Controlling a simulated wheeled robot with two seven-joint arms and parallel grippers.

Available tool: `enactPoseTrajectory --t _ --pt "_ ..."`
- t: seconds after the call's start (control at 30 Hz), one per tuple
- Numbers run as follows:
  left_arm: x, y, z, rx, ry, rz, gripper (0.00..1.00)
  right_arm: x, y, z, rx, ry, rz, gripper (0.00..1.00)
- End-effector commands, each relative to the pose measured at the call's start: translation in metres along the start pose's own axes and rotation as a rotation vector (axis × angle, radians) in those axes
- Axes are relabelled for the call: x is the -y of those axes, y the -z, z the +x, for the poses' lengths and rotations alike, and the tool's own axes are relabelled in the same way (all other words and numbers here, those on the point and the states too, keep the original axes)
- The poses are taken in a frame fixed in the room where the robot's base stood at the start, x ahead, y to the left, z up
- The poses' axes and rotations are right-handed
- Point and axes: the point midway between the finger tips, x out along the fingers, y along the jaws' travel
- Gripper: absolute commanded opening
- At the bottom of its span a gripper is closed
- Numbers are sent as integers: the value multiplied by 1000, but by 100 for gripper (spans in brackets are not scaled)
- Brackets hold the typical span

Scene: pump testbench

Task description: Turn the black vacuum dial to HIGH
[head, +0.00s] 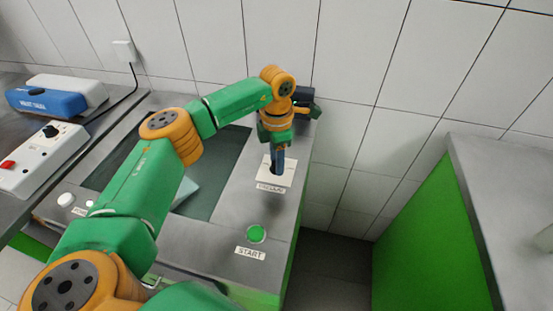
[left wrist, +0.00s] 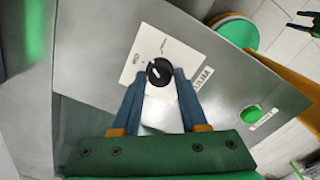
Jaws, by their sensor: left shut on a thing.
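The black vacuum dial (left wrist: 159,71) sits on a white plate (left wrist: 146,48) in the left wrist view. A pale mark shows on its face. The plate's small lettering is too blurred to read, so I cannot tell the dial's setting. My left gripper (left wrist: 161,76) has its two blue fingers on either side of the dial, shut on it. In the head view the left gripper (head: 278,168) points down at the white plate (head: 288,173) above the VACUUM label (head: 270,187). There the fingers mostly hide the dial.
A green START button (head: 256,234) lies on the grey bench top nearer me. A dark recessed panel (head: 215,170) is left of the plate. A white box with a red switch (head: 40,160) and a blue-and-white device (head: 45,101) stand far left. A tiled wall is behind.

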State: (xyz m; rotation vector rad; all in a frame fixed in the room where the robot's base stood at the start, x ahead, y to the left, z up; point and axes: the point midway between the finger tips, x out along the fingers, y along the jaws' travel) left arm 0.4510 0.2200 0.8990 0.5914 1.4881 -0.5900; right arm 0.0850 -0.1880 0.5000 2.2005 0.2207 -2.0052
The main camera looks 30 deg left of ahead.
Motion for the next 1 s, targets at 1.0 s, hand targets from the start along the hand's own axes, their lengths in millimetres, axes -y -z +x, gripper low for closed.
enactPoseTrajectory --t 1.0 --pt "0 0 0 1 1 650 0 0 0 3 0 0 0 50"
